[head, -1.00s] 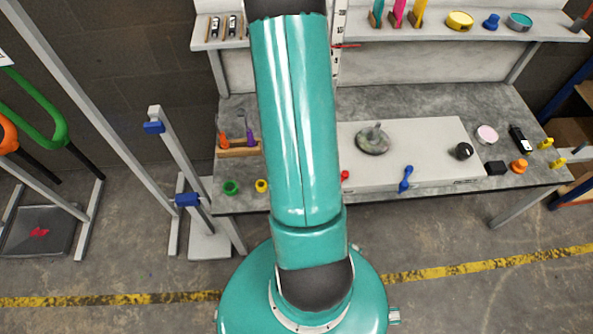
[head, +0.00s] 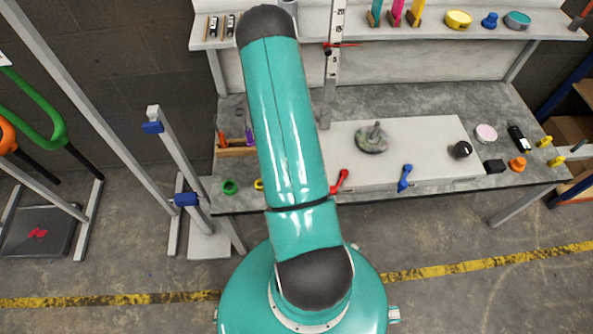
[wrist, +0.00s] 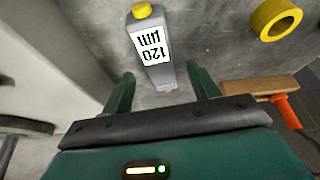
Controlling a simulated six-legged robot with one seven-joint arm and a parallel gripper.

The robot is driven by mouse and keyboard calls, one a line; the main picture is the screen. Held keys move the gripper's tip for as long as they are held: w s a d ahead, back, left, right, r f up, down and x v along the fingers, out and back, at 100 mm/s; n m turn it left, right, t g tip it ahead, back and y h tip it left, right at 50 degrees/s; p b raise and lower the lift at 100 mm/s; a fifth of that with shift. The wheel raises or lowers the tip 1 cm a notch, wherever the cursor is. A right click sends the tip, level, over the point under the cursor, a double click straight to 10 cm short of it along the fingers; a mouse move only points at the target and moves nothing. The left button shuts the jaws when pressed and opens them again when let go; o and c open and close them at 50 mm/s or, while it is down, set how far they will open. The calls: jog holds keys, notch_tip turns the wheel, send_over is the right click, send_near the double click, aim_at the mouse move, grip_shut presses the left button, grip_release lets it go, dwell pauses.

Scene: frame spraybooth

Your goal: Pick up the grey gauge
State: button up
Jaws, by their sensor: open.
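The grey gauge (wrist: 152,48) shows in the wrist view, with a white label reading "120 µm" and a yellow end. It lies on the grey bench top, its near end at the mouth of my gripper. My gripper (wrist: 161,86) is open, with one green finger on each side of that near end. I see no contact between the fingers and the gauge. In the head view, my arm appears to hide both the gauge and my gripper.
A yellow ring (wrist: 276,18) and a wooden rack (wrist: 254,86) with an orange-handled tool (wrist: 287,110) lie right of my gripper in the wrist view. A pale board (head: 430,135) with a turntable (head: 372,140) covers the bench middle. A black labelled device (head: 519,138) stands farther right.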

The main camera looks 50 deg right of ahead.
jog(key=shift+x, duration=1.5)
jog(key=shift+d, duration=0.1)
jog(key=shift+c, duration=0.4)
jog(key=c, duration=1.2)
jog(key=shift+o, duration=0.2)
jog(key=shift+r, duration=0.25)
